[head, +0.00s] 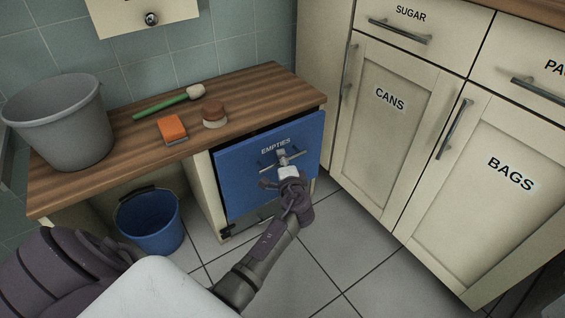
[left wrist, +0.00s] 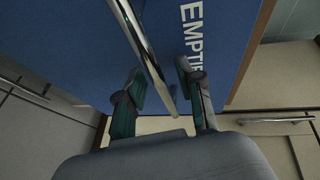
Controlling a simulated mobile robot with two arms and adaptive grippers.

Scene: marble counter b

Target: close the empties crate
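The empties crate (head: 245,185) has a blue front lettered EMPTIES and sits under the wooden counter. A dark gap shows along the top of its front; I cannot tell how far the crate stands out. Its metal bar handle (left wrist: 140,42) crosses the front below the lettering. My left gripper (head: 286,165) is at the handle in the head view. In the left wrist view, the two fingers of the left gripper (left wrist: 162,85) are spread, with the bar between them and room on both sides. The blue front (left wrist: 80,45) fills the upper part there. My right gripper is not in view.
On the wooden counter (head: 260,90) are a grey bucket (head: 62,130), an orange sponge (head: 171,129), a brush with a green handle (head: 160,105) and a round brown brush (head: 214,115). A blue bucket (head: 150,222) stands below. CANS (head: 385,135) and BAGS (head: 490,190) cupboards are at right.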

